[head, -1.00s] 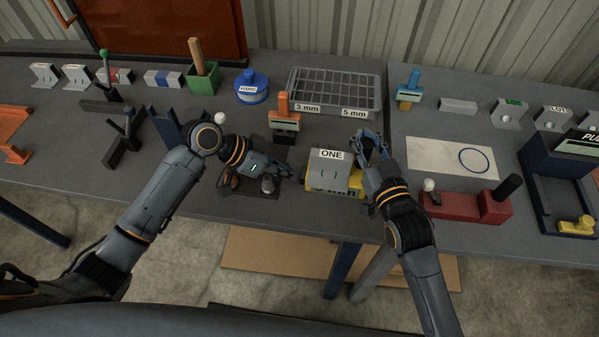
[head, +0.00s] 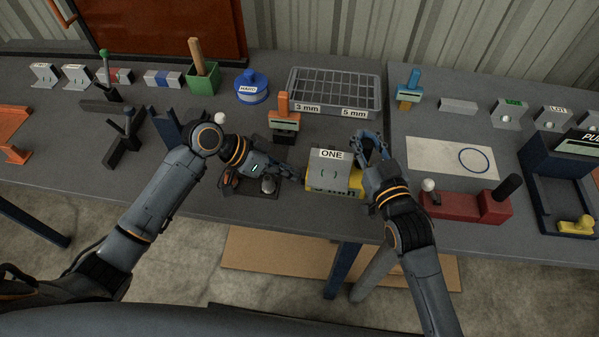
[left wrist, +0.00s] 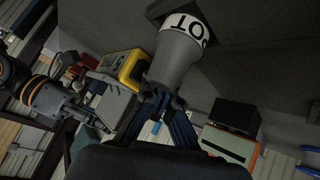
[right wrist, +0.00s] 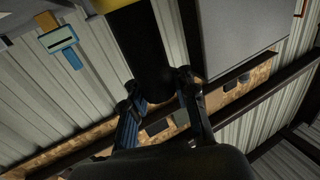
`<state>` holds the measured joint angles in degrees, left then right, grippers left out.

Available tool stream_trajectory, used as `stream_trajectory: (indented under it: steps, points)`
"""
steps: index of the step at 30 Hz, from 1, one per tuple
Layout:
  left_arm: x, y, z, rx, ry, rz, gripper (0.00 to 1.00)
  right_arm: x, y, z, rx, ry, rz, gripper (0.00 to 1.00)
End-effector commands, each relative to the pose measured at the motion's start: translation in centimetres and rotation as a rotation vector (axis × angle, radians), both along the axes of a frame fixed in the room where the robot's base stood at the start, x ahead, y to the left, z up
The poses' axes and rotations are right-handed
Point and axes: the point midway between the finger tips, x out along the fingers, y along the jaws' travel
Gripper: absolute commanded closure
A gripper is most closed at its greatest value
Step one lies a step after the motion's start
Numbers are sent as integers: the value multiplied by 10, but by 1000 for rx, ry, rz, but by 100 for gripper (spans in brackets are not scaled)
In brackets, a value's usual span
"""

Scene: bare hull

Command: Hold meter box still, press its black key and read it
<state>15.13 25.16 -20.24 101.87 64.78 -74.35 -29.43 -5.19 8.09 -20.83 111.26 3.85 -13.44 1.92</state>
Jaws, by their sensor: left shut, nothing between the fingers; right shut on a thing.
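My right gripper (head: 366,155) is at the box's right end. In the right wrist view it is shut on a black part (right wrist: 150,55) below something yellow. I cannot make out a separate black key.
A grey conical thing with a white lettered label (left wrist: 180,50) is close before the left fingers. An orange-topped device (head: 284,117) stands behind the box. A red block with a black post (head: 466,206) lies to the right. A wire tray (head: 335,88) stands at the back.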

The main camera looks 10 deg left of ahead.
Motion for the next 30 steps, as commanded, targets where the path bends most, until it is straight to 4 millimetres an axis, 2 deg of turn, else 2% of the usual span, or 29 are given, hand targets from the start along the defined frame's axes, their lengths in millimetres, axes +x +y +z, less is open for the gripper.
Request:
stream_trajectory:
  steps: [11, 22, 30]
  points:
    - [0, 0, 0, -1, 1, -1, 100, 0, 0, -1, 1, 1, 1, 100]
    - [0, 17, 0, 1, 0, 0, 100, 0, 0, -1, 1, 1, 1, 100]
    - [0, 18, 0, -1, 1, -1, 100, 0, 0, -1, 1, 1, 0, 100]
